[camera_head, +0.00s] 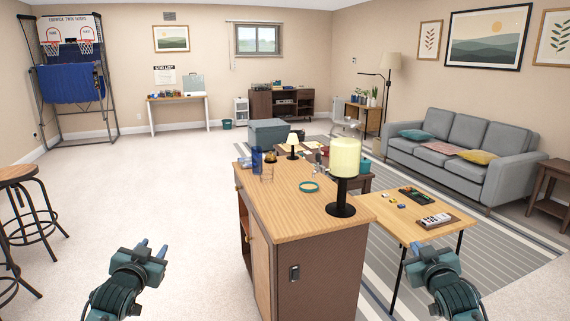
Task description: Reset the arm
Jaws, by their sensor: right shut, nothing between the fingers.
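My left gripper (153,247) is at the lower left, over the carpet and apart from the cabinet. Its two blue fingertips show apart, with nothing seen between them. My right gripper (428,247) is at the lower right, in front of the small wooden table in the picture. It is shut and empty. Both forearms come in from the bottom edge, one on each side of the cabinet.
A wood-topped cabinet (285,218) stands between my arms, bearing a lamp (345,160), a teal ring (309,187) and blue glassware (257,160). The small table (425,232) holds a remote (434,220). Stools (17,175) stand left.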

